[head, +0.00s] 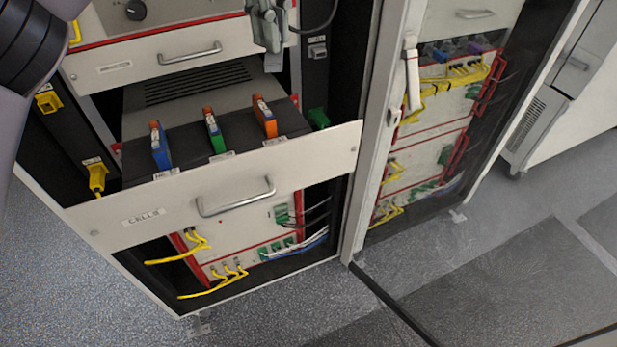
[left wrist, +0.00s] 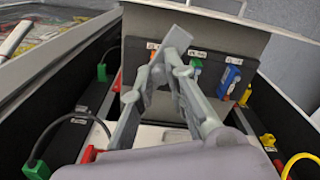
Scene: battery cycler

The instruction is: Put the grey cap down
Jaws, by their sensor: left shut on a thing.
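My left gripper (head: 268,42) comes down at the top of the head view, above the rear right of the open drawer. It also shows in the left wrist view (left wrist: 177,58), with its fingers closed together. A small flat grey piece, which I take for the grey cap (left wrist: 177,36), sits between the fingertips. The fingers hide part of it, and in the head view it hardly stands out from the gripper. The gripper is apart from the blue cell (head: 160,147), green cell (head: 215,134) and orange cell (head: 265,119). My right gripper is not in view.
The cells stand in a row on the black strip behind the drawer's white front (head: 120,207), labelled CELLS. A drawer handle (head: 236,198) sticks out. Yellow plugs (head: 97,178) line the left side and a green plug (head: 318,118) the right. A glass door (head: 440,160) stands at right.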

